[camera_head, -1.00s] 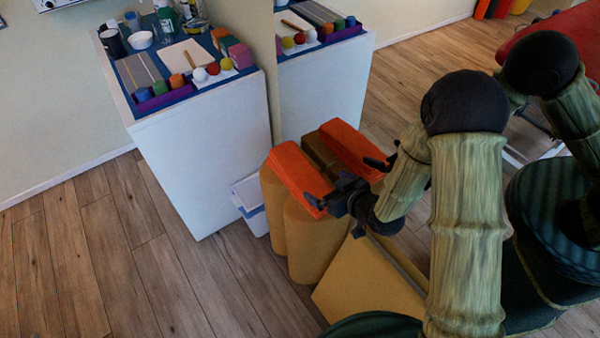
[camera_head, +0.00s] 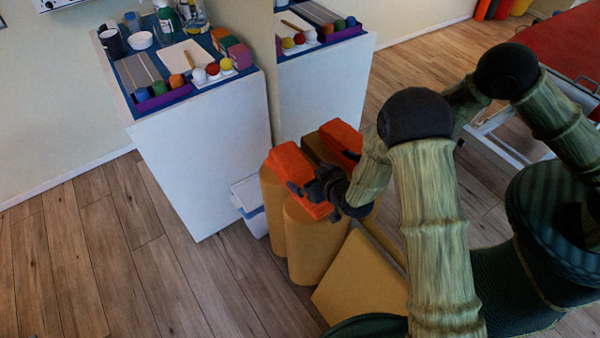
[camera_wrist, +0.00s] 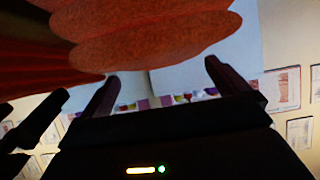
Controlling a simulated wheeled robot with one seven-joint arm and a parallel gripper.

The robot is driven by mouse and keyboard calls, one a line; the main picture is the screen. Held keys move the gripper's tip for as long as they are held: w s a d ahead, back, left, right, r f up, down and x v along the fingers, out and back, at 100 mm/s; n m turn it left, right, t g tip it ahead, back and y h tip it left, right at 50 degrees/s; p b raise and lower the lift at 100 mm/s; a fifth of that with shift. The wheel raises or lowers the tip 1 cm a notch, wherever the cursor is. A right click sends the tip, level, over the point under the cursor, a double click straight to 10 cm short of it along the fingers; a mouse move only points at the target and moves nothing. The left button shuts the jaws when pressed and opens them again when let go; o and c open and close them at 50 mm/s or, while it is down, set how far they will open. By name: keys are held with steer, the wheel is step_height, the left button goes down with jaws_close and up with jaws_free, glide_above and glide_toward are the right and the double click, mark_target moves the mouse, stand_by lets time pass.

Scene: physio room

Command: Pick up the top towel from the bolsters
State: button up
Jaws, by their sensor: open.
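A folded orange towel (camera_head: 289,160) lies on top of the upright yellow bolsters (camera_head: 302,248), beside the white cabinet. My gripper (camera_head: 314,201) is open at the towel's near end, with its dark fingers spread to either side and covering part of it. In the wrist view the towel's rounded, layered folds (camera_wrist: 150,30) fill the upper left, close to the camera. The open fingertips (camera_wrist: 162,72) show just below the folds' edge. I cannot tell whether they touch the towel.
The white cabinet (camera_head: 205,160) stands at the left with tubs and bottles on top. Another orange towel shape (camera_head: 342,137) shows behind, possibly a reflection. A yellow wedge (camera_head: 362,280) leans in front of the bolsters. A small white-blue box (camera_head: 250,205) sits beside them. Floor is clear at left.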

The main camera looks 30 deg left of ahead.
mark_target(303, 172)
steer(key=x, duration=0.4)
steer(key=shift+a+f, duration=0.1)
steer(key=shift+a, duration=0.05)
steer(key=c, duration=0.9)
